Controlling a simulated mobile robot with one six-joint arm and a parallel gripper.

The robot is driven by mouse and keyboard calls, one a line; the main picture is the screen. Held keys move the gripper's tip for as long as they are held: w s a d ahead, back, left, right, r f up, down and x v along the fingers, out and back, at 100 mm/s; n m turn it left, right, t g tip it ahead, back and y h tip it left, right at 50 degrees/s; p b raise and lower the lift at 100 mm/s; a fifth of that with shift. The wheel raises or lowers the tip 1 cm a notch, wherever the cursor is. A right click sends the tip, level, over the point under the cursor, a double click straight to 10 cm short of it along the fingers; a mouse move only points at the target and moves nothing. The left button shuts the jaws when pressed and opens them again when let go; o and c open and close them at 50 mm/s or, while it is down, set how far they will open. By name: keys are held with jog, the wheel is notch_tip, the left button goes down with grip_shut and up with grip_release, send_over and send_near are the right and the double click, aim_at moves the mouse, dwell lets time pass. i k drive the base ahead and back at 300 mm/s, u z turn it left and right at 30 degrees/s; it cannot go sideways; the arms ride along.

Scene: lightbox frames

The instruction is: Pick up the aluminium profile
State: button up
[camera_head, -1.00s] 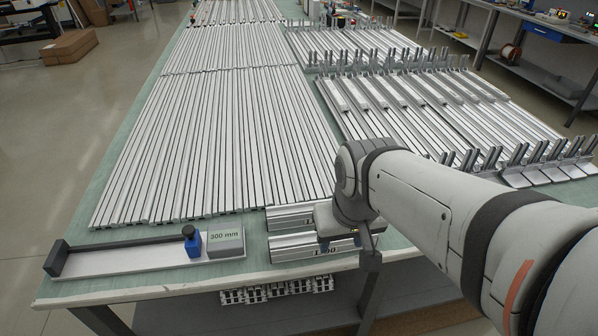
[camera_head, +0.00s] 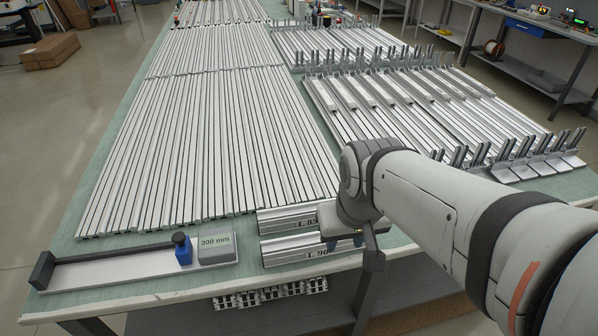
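Many long silver aluminium profiles (camera_head: 215,140) lie side by side in rows on the left part of the green-topped table (camera_head: 60,220). Two short profile-like blocks lie at the near edge, one marked "L 85" or similar (camera_head: 285,219) and one marked "L 90" (camera_head: 290,251). My gripper (camera_head: 358,240) is at the right ends of these two blocks and hides part of them. Its fingers are too small and covered to tell whether they are open or touching a block. Which profile the task means cannot be told.
A grey fixture (camera_head: 100,268) with a blue-and-black knob (camera_head: 182,248) and a "300 mm" block (camera_head: 217,249) sits at the near left. Profiles with upright brackets (camera_head: 430,110) fill the right side. Cut profile ends (camera_head: 270,293) lie below the table. A side bench (camera_head: 530,60) stands back right.

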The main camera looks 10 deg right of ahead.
aim_at(277, 252)
jog(key=z, duration=1.6)
jog(key=k, duration=1.4)
jog(key=u, duration=0.45)
jog(key=i, duration=1)
jog(key=u, duration=0.1)
